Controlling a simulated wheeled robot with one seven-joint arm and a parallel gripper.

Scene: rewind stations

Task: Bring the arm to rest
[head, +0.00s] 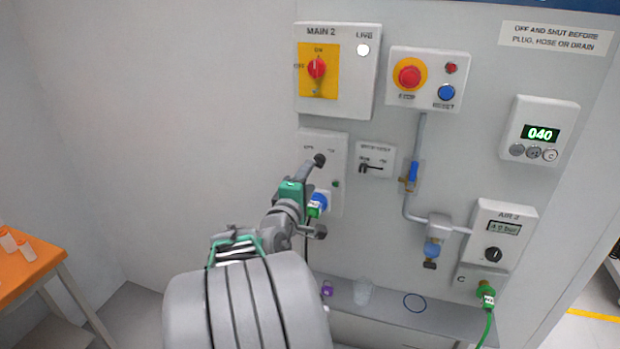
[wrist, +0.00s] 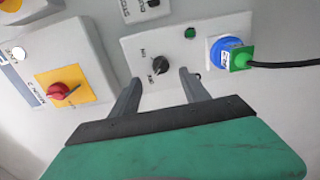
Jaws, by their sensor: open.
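My arm reaches up toward the wall panel in the head view, and my gripper (head: 318,195) is in front of the grey switch box (head: 333,143) below the MAIN 2 box. In the wrist view my gripper (wrist: 158,90) has its two fingers apart with nothing between them. The black rotary knob (wrist: 160,66) on the switch box lies just beyond the fingertips; I cannot tell whether a finger touches it. The blue socket with a green plug (wrist: 230,54) and black cable is right of the fingers in the wrist view.
The MAIN 2 box (head: 363,85) has a red switch (head: 317,68) and a lit white lamp. The stop box (head: 425,98), blue-handled valve (head: 412,172) and AIR 2 box (head: 512,215) are to the right. A shelf (head: 390,314) holds a clear cup (head: 362,292). An orange table (head: 30,268) stands left.

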